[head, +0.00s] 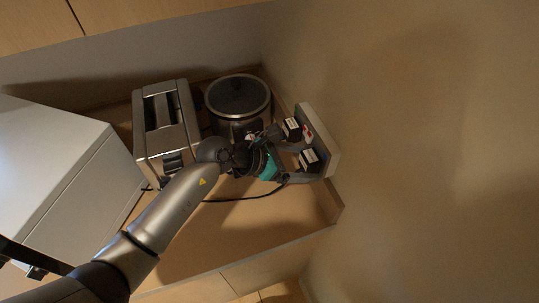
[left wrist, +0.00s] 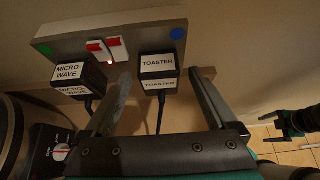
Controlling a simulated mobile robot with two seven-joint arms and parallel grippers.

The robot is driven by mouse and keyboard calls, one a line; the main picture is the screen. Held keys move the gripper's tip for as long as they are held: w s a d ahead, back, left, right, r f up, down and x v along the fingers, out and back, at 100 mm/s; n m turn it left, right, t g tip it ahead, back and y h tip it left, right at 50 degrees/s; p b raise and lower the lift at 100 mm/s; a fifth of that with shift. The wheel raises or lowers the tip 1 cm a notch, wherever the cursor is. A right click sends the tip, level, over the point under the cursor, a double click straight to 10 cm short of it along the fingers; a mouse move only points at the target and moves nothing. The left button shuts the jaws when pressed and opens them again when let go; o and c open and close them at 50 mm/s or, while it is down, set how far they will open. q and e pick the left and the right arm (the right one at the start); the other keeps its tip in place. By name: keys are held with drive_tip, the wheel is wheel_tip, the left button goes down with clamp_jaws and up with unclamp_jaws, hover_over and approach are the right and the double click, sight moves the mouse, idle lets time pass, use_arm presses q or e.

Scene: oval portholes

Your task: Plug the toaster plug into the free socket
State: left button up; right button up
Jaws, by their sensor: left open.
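The toaster plug (left wrist: 158,74), a black block labelled TOASTER, is at the right end of the pale socket panel (left wrist: 120,30), by the blue dot. It appears against the panel; whether its pins are fully in is hidden. My left gripper (left wrist: 163,82) is open, with one finger on each side of the plug and visible gaps. In the head view, my left gripper (head: 304,162) reaches the wall panel (head: 322,140). A plug labelled MICROWAVE (left wrist: 75,75) is at the panel's left end, by the green dot. My right gripper (left wrist: 292,122) seems to show at the right edge, its jaws unclear.
Two red-and-white switches (left wrist: 107,49) sit between the plugs, with a small red light below. The toaster (head: 166,125) and a dark-lidded canister (head: 238,97) stand left of the panel. A white box (head: 55,165) stands further left. The counter front (head: 260,225) is mostly clear.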

use_arm(q)
drive_tip(key=b+v, duration=0.1)
drive_tip(key=v, duration=1.4)
drive_tip(key=shift+b, duration=0.4)
